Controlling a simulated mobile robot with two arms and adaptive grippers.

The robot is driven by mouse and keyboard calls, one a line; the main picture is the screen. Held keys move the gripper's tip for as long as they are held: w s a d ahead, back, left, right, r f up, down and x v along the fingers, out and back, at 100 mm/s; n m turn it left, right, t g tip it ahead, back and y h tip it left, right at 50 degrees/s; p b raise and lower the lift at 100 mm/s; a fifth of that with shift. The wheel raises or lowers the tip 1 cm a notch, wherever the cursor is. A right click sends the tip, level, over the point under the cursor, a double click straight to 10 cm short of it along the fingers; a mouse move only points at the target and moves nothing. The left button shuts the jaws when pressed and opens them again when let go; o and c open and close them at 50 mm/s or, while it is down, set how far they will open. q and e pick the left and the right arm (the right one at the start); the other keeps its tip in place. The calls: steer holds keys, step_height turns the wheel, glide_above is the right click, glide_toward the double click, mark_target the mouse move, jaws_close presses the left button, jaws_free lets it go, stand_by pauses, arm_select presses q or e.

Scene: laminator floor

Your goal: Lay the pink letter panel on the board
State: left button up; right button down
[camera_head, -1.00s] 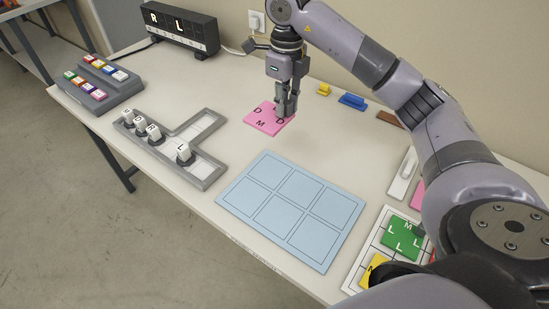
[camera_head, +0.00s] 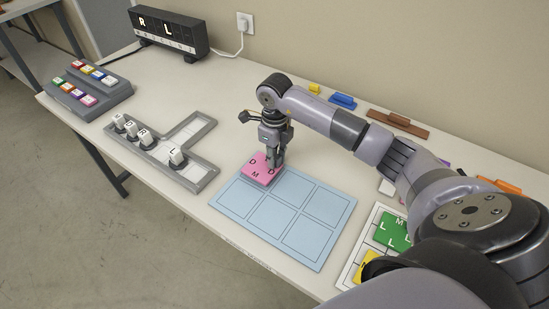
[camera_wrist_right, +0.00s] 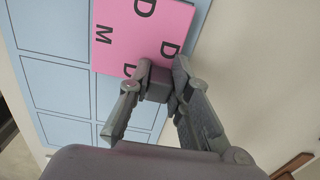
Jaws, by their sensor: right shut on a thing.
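The pink letter panel (camera_head: 256,173) is a square tile with dark letters D, M and D showing. My right gripper (camera_head: 272,165) is shut on it at its right part, with fingers pointing down. In the head view the panel is over the back left corner of the light blue board (camera_head: 297,227), which has six outlined cells. In the right wrist view the panel (camera_wrist_right: 140,30) covers part of the blue board (camera_wrist_right: 52,85), and the right gripper (camera_wrist_right: 158,80) holds it. I cannot tell whether the panel touches the board. My left gripper is not in view.
A white grid board with a green panel (camera_head: 394,231) is at the right, partly behind my arm. A black letter display (camera_head: 170,35) and a button box (camera_head: 87,87) stand further back.

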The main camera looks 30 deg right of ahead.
steer(key=shift+f, duration=0.6)
steer(key=shift+f, duration=0.15)
steer(key=c, duration=1.5)
jaws_free()
steer(key=shift+o, duration=0.2)
